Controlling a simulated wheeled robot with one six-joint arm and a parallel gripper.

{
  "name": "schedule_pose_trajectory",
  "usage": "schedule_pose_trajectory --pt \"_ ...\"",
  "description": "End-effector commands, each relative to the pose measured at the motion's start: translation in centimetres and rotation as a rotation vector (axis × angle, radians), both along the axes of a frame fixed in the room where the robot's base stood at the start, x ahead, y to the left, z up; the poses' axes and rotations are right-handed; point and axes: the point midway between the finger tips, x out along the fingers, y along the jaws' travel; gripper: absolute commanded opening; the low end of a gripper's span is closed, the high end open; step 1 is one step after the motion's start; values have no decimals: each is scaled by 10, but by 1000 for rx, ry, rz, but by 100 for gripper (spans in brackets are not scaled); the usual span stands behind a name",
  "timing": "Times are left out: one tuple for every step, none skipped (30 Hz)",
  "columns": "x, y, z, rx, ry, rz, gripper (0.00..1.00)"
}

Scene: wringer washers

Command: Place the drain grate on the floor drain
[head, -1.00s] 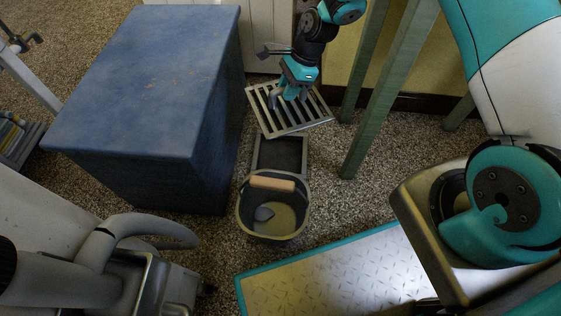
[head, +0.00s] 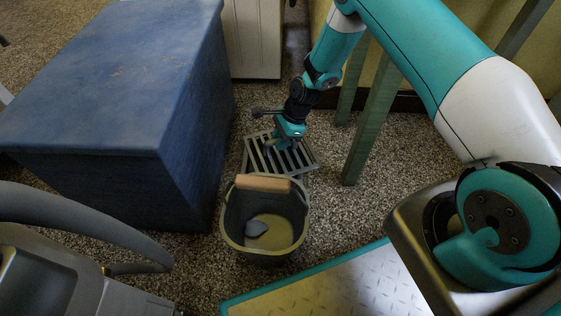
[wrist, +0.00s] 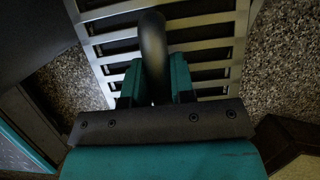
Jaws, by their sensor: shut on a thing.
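The drain grate (head: 305,162) is a grey metal frame with parallel slats. In the head view it is low, just behind the bucket, beside the blue cabinet. My gripper (head: 275,147) is above it, shut on it. In the wrist view the slats of the grate (wrist: 205,46) spread beyond my gripper (wrist: 155,85), with dark gaps between them. The floor drain is mostly hidden under the grate and behind the bucket, so I cannot tell whether the grate is seated or slightly above it.
A bucket (head: 233,238) with a wooden handle stands directly in front of the grate. A large blue cabinet (head: 110,80) is close on the left. Green legs (head: 375,125) stand at the right. Speckled floor (head: 335,215) is open right of the bucket.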

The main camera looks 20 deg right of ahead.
Motion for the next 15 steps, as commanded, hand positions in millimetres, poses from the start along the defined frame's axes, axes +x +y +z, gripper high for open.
schedule_pose_trajectory --pt "1 0 -16 1 -2 0 0" --pt "1 0 -20 1 -2 0 0" --pt "1 0 -25 1 -3 0 0" --pt "1 0 -27 1 -4 1 0" --pt "1 0 -29 1 -4 1 0" --pt "1 0 -30 1 -4 1 0" --pt "1 0 -31 1 -4 1 0" --pt "1 0 -32 1 -4 1 0" --pt "1 0 -35 1 -4 1 0" --pt "1 0 -38 1 -3 1 0" --pt "1 0 -42 1 -2 0 0" --pt "1 0 -49 1 -2 0 0" --pt "1 0 -54 1 -2 0 0" --pt "1 0 -60 1 -3 1 0" --pt "1 0 -66 1 -3 1 0"
